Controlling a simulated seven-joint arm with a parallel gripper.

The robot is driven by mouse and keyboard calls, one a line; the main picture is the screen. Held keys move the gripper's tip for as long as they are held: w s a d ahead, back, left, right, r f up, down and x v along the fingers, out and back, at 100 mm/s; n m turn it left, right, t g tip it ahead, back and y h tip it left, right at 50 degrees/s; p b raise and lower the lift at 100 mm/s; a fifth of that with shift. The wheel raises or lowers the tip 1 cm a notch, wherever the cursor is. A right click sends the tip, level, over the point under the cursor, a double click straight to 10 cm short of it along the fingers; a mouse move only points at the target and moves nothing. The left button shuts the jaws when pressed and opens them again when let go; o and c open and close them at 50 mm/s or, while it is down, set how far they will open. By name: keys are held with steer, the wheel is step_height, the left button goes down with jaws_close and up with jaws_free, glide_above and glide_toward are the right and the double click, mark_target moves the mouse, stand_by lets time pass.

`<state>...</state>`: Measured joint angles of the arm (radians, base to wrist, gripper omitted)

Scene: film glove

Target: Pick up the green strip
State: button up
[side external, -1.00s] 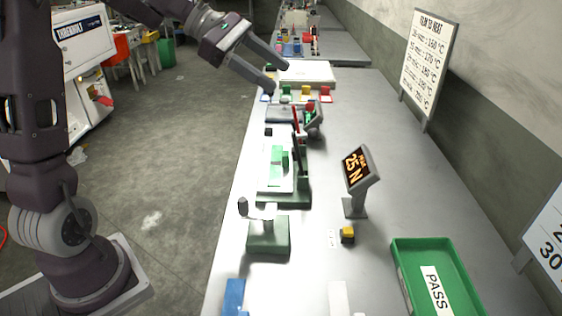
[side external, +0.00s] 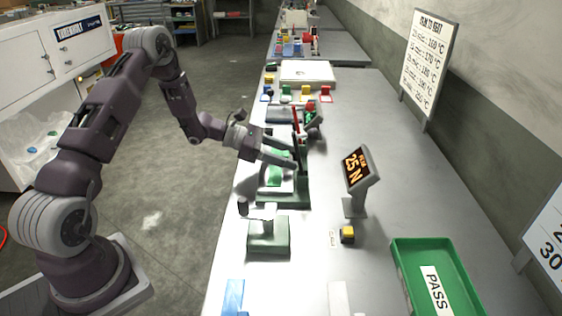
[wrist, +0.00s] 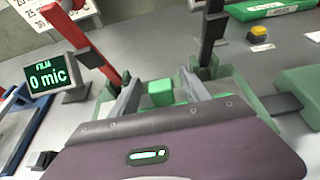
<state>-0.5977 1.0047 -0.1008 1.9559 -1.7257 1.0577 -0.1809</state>
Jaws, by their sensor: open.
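The green strip (side external: 274,175) lies on a white plate on the green fixture (side external: 284,201), partly hidden by my gripper in the side view. In the wrist view a raised green block (wrist: 161,92), which looks like part of the strip, stands between my fingers, with more green just below it. My gripper (side external: 294,154) is open and reaches over the fixture from the left. In the wrist view its fingers (wrist: 160,84) sit on either side of the block, with gaps. I cannot tell how high the tips are above the plate.
A red lever (wrist: 96,60) and dark upright (wrist: 213,32) rise close beyond my fingers. A display reading 25 N (side external: 357,169), a yellow button (side external: 347,233) and a green PASS tray (side external: 436,278) stand to the right.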

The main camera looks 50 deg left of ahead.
steer(key=shift+w+d+f, duration=0.1)
steer(key=shift+w+d, duration=0.05)
steer(key=shift+w, duration=0.05)
jaws_close()
